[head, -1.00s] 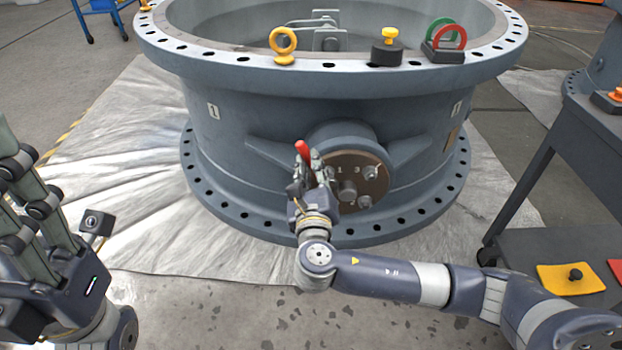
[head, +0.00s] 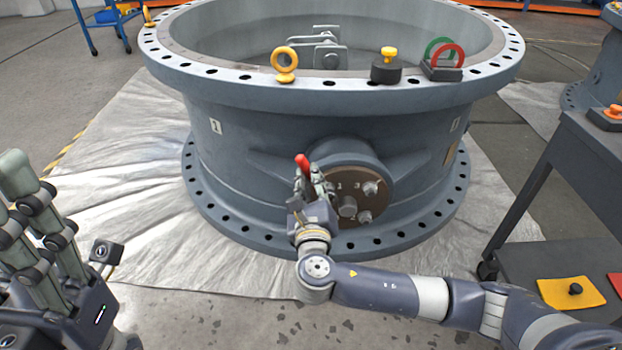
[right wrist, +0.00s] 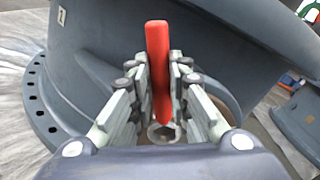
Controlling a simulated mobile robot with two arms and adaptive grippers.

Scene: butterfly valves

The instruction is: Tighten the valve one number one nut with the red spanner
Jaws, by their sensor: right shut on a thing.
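Valve one (head: 262,150) is the big grey ring-shaped body standing on the sheet, with a small "1" label on its side. Its round brown plate (head: 370,186) carries several nuts and printed numbers. My right gripper (head: 312,182) is at the left part of this plate and shut on the red spanner (head: 302,161), whose red end sticks up. In the right wrist view the red spanner (right wrist: 158,65) stands between the fingers, with a ring-like metal part (right wrist: 163,132) below it. The fingers hide the number one nut in the head view. My left gripper (head: 40,215) is at the left edge, fingers apart and empty.
A dark cart (head: 560,190) with a yellow pad (head: 571,292) stands at right.

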